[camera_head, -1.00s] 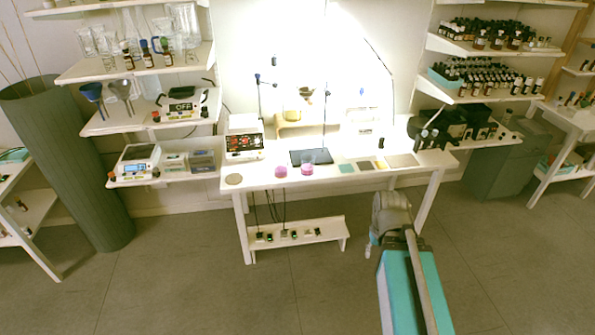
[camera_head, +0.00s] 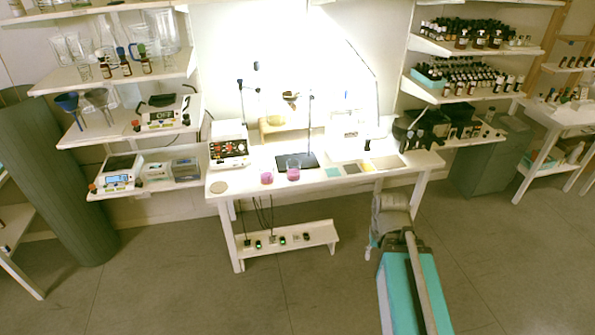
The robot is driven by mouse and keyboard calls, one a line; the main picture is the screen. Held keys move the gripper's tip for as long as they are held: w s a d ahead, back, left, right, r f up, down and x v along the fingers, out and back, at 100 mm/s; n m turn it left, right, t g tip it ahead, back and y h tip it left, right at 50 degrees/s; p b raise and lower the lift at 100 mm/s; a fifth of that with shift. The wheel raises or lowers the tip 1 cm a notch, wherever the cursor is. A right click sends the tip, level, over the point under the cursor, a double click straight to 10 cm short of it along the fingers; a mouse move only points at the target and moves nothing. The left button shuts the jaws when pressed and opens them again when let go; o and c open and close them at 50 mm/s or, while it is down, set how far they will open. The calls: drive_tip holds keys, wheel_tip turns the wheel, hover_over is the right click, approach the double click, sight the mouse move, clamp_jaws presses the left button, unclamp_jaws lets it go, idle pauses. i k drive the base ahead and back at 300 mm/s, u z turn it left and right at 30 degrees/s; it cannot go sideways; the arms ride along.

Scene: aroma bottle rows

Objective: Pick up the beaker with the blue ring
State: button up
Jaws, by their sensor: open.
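Two small glass vessels with pink contents stand on the white table: a smaller one (camera_head: 266,178) and a larger beaker (camera_head: 293,170) beside a dark plate. Several clear glass beakers (camera_head: 160,32) stand on the upper left shelf. My arm is folded low in front of the table. My gripper (camera_head: 371,248) hangs small and pale at its left side, open, below table height and away from all the glassware.
The white table (camera_head: 232,184) also carries a control box (camera_head: 229,151), a dark plate (camera_head: 312,162) and flat coloured pads (camera_head: 388,162). A low shelf (camera_head: 290,238) with small devices stands underneath. Bottle shelves (camera_head: 470,95) are at right. The grey floor (camera_head: 190,270) in front is clear.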

sight(293, 165)
drive_tip(key=z, duration=0.05)
drive_tip(key=i, duration=0.85)
drive_tip(key=u, duration=0.1)
